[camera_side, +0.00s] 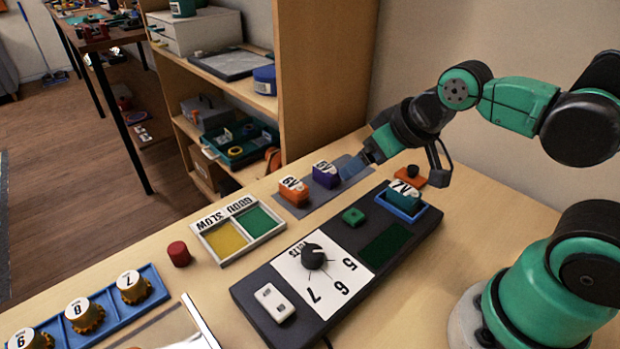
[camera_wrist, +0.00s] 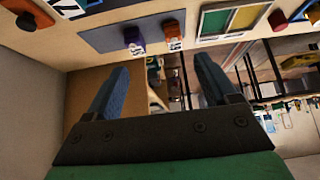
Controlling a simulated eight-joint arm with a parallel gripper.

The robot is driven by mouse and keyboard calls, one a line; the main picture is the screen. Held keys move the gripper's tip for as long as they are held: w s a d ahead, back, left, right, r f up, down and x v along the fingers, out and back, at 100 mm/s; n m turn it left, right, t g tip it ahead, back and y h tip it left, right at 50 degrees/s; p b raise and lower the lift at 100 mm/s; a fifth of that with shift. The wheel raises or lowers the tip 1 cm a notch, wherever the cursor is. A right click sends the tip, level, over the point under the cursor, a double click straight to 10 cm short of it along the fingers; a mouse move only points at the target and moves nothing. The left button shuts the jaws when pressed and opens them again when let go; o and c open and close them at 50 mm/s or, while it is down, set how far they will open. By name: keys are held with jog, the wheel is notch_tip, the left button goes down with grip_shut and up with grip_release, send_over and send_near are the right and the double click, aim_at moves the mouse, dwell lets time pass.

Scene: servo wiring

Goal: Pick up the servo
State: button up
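Three small servos with white labels show. An orange servo (camera_side: 293,192) and a purple servo (camera_side: 326,176) stand side by side on a grey mat (camera_side: 325,201). A teal servo (camera_side: 404,199) sits in a blue holder (camera_side: 401,212) on the dark tester panel. My gripper (camera_side: 358,166) is just right of the purple servo, its blue fingers pointing down and left. In the wrist view my gripper (camera_wrist: 157,72) is open with nothing held between its fingers. The purple servo (camera_wrist: 133,38) and orange servo (camera_wrist: 172,38) show beyond the fingers there.
The tester panel (camera_side: 252,292) has a black dial (camera_side: 312,255), a green button (camera_side: 353,216) and a white switch (camera_side: 275,301). A yellow-and-green tray (camera_side: 273,235), red cylinder (camera_side: 179,254) and blue rack (camera_side: 156,285) lie to the left. A wooden shelf (camera_side: 320,80) stands behind.

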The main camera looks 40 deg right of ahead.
jog(key=g, duration=0.6)
send_over(405, 189)
jog(key=f, duration=0.3)
jog(key=shift+w+a, duration=0.2)
jog(key=shift+a, duration=0.15)
jog(key=shift+s+d+f+g, duration=0.25)
jog(key=shift+d+f+g, duration=0.1)
jog(key=shift+g, duration=0.25)
jog(key=shift+f, duration=2.65)
jog(key=shift+c, duration=0.2)
grip_shut()
jog(key=shift+r, duration=0.15)
